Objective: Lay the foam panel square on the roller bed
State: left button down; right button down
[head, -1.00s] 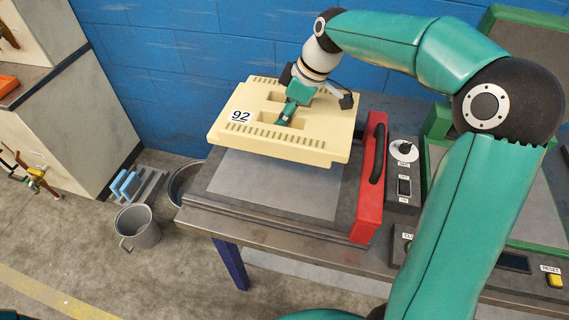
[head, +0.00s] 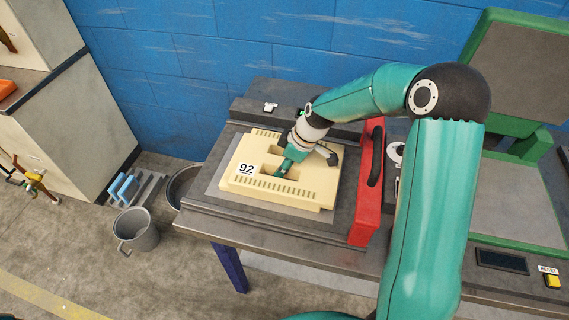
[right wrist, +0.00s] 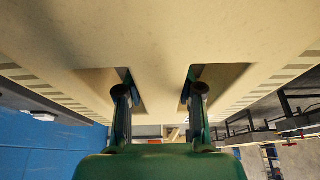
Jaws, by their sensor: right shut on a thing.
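The foam panel (head: 300,196) is a cream slab marked 92, with slots along its edges and recesses in its top. My right gripper (head: 290,160) is shut on its middle rib from above. In the right wrist view my right gripper (right wrist: 160,92) has one finger in each of two recesses of the foam panel (right wrist: 160,50). The panel is over a flat grey plate on the dark bed (head: 200,210), roughly in line with it. I cannot tell if it touches. No rollers show; the panel covers most of the plate. My left gripper is not in view.
A red bar with a black handle (head: 366,205) stands just right of the panel. A blue wall is behind the bench. A green-framed machine (head: 520,190) stands to the right. A grey bucket (head: 136,231) stands on the floor at left.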

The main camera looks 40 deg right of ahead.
jog(key=c, duration=0.7)
grip_release()
jog(key=v, duration=1.2)
jog(key=shift+b, duration=0.35)
